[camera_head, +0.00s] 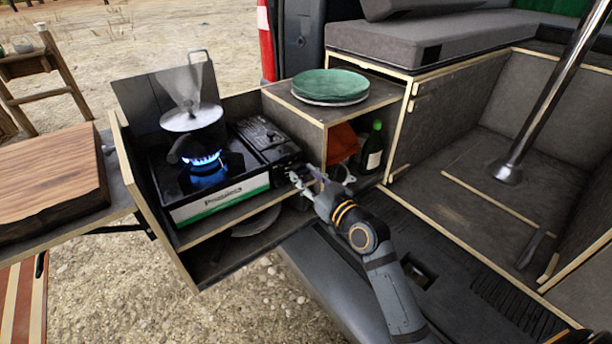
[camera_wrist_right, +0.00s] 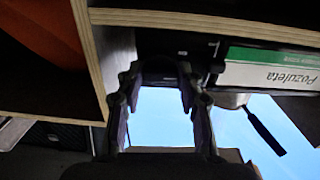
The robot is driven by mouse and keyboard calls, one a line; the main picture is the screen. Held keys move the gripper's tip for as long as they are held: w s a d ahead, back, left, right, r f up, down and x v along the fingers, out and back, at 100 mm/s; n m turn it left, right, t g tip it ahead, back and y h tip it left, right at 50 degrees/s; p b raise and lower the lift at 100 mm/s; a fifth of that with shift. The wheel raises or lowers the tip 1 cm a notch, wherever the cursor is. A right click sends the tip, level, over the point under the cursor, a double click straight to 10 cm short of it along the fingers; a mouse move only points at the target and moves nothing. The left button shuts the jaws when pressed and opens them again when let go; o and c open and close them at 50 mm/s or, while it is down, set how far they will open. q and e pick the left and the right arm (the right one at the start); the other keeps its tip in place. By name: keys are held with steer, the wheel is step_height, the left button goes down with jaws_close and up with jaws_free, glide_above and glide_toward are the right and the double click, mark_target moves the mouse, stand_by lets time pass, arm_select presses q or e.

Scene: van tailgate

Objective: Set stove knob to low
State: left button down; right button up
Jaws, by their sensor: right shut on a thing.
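The camping stove (camera_head: 218,203) sits in the pull-out box, with a green-and-white front panel that also shows in the right wrist view (camera_wrist_right: 272,72). A blue flame (camera_head: 205,160) burns high on its burner. My right gripper (camera_head: 308,180) reaches the right end of the stove front. In the right wrist view its fingers (camera_wrist_right: 160,75) close around a dark part at the stove's end, which I take to be the stove knob. The fingers hide most of the knob, so its setting cannot be read. My left gripper is not in view.
Green plates (camera_head: 329,85) lie on the shelf to the right, above a green bottle (camera_head: 373,148) and an orange item (camera_head: 342,142). The shelf's wooden edge (camera_wrist_right: 98,55) is close beside my right gripper.

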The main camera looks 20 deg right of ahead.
steer(key=shift+r+m+p, duration=0.1)
steer(key=shift+m+p, duration=0.3)
steer(key=shift+m, duration=0.3)
steer(key=m+p, duration=0.2)
steer(key=m, duration=0.1)
steer(key=shift+m, duration=0.3)
steer(key=m+p, duration=0.1)
steer(key=m, duration=0.3)
steer(key=shift+p, duration=0.4)
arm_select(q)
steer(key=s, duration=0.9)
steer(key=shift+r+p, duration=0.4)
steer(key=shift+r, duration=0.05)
arm_select(e)
steer(key=shift+m, duration=1)
steer(key=o, duration=1.2)
steer(key=shift+c, duration=0.2)
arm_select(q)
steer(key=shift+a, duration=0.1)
